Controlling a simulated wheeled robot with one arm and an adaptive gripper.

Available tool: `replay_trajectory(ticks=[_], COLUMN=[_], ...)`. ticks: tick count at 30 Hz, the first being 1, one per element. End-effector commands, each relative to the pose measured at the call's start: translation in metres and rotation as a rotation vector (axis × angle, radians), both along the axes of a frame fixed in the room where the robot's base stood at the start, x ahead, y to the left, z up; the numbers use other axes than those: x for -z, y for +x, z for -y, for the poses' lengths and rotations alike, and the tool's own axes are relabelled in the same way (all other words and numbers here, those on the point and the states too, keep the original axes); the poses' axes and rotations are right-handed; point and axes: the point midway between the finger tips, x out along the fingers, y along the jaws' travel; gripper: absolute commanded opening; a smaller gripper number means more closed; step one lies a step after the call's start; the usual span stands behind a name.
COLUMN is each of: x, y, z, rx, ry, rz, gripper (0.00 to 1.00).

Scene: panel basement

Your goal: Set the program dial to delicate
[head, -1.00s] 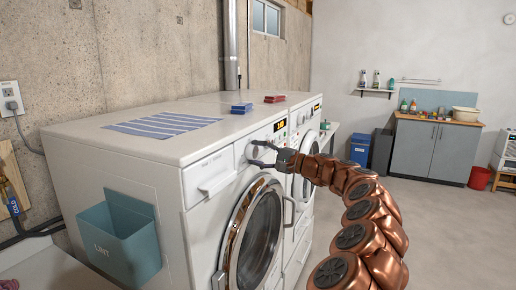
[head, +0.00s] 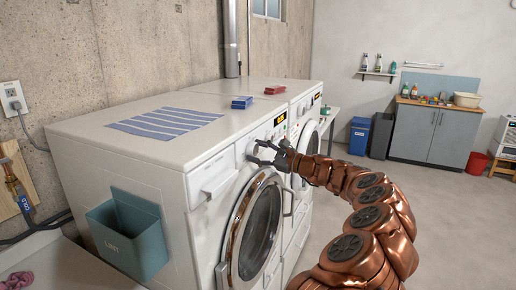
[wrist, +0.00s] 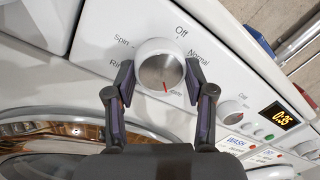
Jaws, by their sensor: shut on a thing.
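The program dial (wrist: 155,58) is a round silver knob on a white base on the washer's front panel. In the wrist view the words Off, Normal, Spin and a partly covered Rinse surround it. Its red pointer mark is at the lower edge of the knob, pointing down in the picture. A small label beside it is mostly hidden by the right finger. My gripper (wrist: 159,72) has one dark finger on each side of the dial and is shut on it. In the head view my gripper (head: 262,153) is at the panel of the nearer white machine (head: 160,152).
A second dial (wrist: 229,110) and a lit display (wrist: 278,115) are right of the program dial. The chrome-rimmed door (head: 257,230) is below. A teal lint bin (head: 128,240) hangs on the machine's side. Open floor (head: 450,220) lies to the right.

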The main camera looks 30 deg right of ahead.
Motion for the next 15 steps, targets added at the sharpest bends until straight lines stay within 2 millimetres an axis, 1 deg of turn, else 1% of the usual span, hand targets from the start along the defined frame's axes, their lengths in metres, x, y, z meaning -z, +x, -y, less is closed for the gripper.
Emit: replay_trajectory(ticks=[6, 15], x=[0.0023, 0.0034], y=[-0.0002, -0.0002], z=[-0.0007, -0.0007], rx=[-0.002, -0.001], ry=[0.036, 0.041], rz=[-0.026, -0.030], gripper=[0.19, 0.19])
